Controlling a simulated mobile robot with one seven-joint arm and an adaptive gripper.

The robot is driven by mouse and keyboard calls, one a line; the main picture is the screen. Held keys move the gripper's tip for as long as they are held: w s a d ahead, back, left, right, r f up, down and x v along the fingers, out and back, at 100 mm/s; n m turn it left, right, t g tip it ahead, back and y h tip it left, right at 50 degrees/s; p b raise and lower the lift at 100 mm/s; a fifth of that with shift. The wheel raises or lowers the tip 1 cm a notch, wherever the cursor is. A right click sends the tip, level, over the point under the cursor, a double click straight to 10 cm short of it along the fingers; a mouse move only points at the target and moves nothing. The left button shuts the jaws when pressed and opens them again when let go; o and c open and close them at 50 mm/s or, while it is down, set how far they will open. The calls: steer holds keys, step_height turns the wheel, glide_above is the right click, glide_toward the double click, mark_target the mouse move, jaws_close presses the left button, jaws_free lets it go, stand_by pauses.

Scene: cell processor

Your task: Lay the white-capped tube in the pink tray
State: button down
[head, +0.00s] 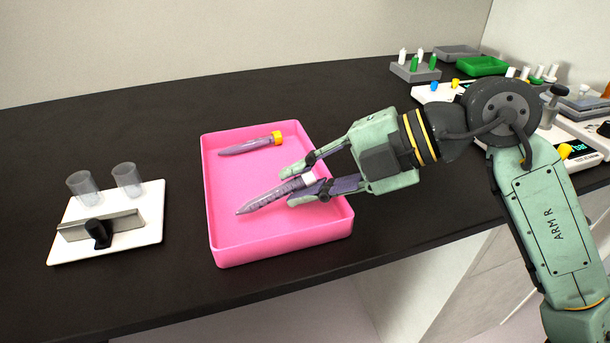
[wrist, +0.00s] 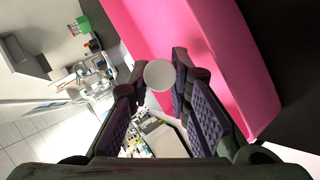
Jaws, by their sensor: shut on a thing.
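The white-capped tube (head: 262,199) is held near its cap by my gripper (head: 304,181). The fingers are shut on it, one on each side. The tube points left and slightly down, over the inside of the pink tray (head: 281,238). I cannot tell whether its tip touches the tray floor. In the wrist view the round white cap (wrist: 159,75) shows end-on between my gripper's fingers (wrist: 158,84), with the pink tray (wrist: 185,25) behind. A second tube, with an orange-yellow cap (head: 277,137), lies at the back of the tray.
A white board (head: 140,235) with two clear cups (head: 127,180) and a grey metal piece stands left of the tray. At the back right are a grey rack (head: 415,72) with white and green tubes and a green tray (head: 482,66). The dark bench behind the pink tray is clear.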

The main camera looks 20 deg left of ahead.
steer(key=c, duration=1.4)
jaws_free()
steer(key=shift+r, duration=0.1)
steer(key=v, duration=1.2)
